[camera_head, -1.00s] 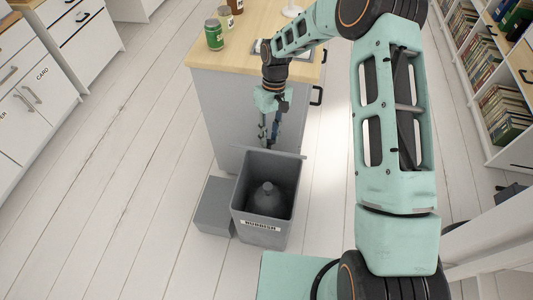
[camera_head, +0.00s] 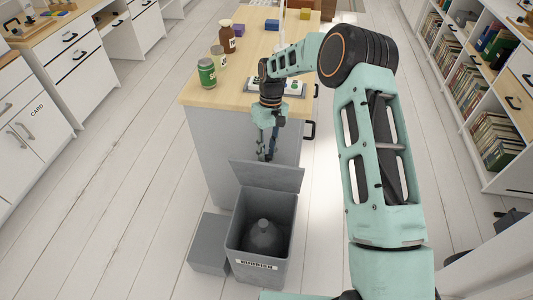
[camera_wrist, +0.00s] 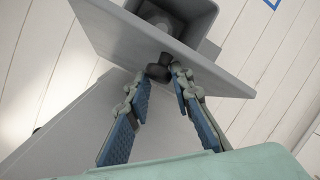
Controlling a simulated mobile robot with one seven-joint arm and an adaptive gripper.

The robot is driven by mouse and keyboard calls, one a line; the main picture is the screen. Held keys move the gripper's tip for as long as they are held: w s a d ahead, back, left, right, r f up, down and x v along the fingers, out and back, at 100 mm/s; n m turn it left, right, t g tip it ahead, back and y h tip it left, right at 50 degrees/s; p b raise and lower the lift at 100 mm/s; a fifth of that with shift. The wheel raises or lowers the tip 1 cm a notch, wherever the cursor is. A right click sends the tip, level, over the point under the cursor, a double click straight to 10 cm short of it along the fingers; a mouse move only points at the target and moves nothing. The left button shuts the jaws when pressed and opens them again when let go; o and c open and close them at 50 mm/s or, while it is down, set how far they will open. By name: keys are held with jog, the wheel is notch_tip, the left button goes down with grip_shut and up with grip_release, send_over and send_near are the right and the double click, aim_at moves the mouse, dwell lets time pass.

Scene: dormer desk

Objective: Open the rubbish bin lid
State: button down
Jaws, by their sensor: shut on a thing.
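The grey rubbish bin (camera_head: 258,271), labelled RUBBISH, stands on the floor in front of the desk's end panel. Its top is uncovered and a dark tied bag (camera_head: 263,240) shows inside. The lid (camera_head: 267,178) is raised at the bin's far side, tilted back towards the panel. My gripper (camera_head: 267,157) is just behind the lid's upper edge. In the wrist view my gripper (camera_wrist: 158,76) has its fingertips at a dark knob (camera_wrist: 158,71) on the lid (camera_wrist: 120,32) and is shut on it. The fingertips partly hide the knob.
A smaller grey box (camera_head: 209,244) stands left of the bin. The wooden desktop (camera_head: 262,45) above carries a green can (camera_head: 207,73), a brown bottle (camera_head: 226,37) and other items. Shelves (camera_head: 495,90) line the right. The floor at left is clear.

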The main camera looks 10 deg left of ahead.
jog(key=c, duration=1.7)
grip_release()
jog(key=shift+d+f, duration=0.55)
jog(key=shift+d, duration=0.1)
jog(key=shift+o, duration=0.2)
jog(key=shift+a, duration=0.1)
jog(key=shift+w+a+r, duration=0.1)
jog(key=shift+a+r, duration=0.1)
jog(key=shift+r, duration=0.15)
jog(key=v, duration=1.1)
jog(key=shift+w+r, duration=0.2)
jog(key=shift+r, duration=0.15)
